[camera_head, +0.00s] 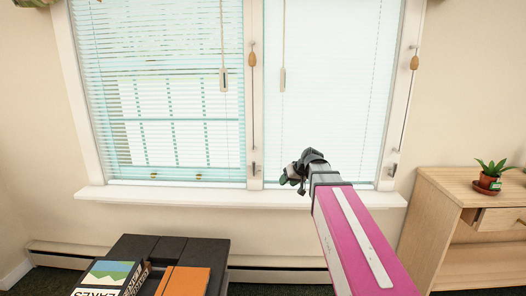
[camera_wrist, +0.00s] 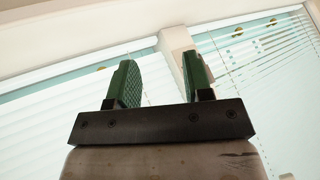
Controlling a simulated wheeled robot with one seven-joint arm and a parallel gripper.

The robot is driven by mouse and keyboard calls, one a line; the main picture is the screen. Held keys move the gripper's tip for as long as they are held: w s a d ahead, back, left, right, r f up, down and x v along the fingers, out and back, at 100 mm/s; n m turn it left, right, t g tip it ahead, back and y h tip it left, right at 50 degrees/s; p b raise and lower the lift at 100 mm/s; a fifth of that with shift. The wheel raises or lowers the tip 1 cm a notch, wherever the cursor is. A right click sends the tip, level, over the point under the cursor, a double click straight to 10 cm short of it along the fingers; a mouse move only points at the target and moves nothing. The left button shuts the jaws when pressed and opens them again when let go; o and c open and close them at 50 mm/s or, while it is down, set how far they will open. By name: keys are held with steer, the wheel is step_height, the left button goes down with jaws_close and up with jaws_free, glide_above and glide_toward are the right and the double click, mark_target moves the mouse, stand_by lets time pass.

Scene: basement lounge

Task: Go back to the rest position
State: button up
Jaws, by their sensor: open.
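My gripper (camera_wrist: 160,84) shows in the wrist view with its two green fingers apart and nothing between them. Behind the fingers are the window frame and blinds. In the head view my gripper (camera_head: 290,178) is at the end of my pink arm, raised in front of the window near the sill. Its fingers are small and partly hidden there.
A dark table (camera_head: 215,250) at the lower left bears a book (camera_head: 103,279) and an orange item (camera_head: 183,281). A wooden cabinet (camera_head: 440,185) with a potted plant (camera_head: 490,176) stands at the right. The window sill (camera_head: 150,196) runs behind my gripper.

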steer(key=s+d+f+m+g+h, duration=0.1)
steer(key=s+d+f+g+h, duration=0.1)
steer(key=s+f, duration=0.8)
steer(key=s+d+f+m+g+h, duration=0.2)
steer(key=s+d+f, duration=0.4)
steer(key=s+f, duration=0.4)
step_height(320, 180, down, 3)
steer(key=shift+s+f+m+g+h, duration=0.2)
steer(key=shift+s+m+g+h, duration=0.15)
steer(key=shift+g+h, duration=0.45)
stand_by(0.9)
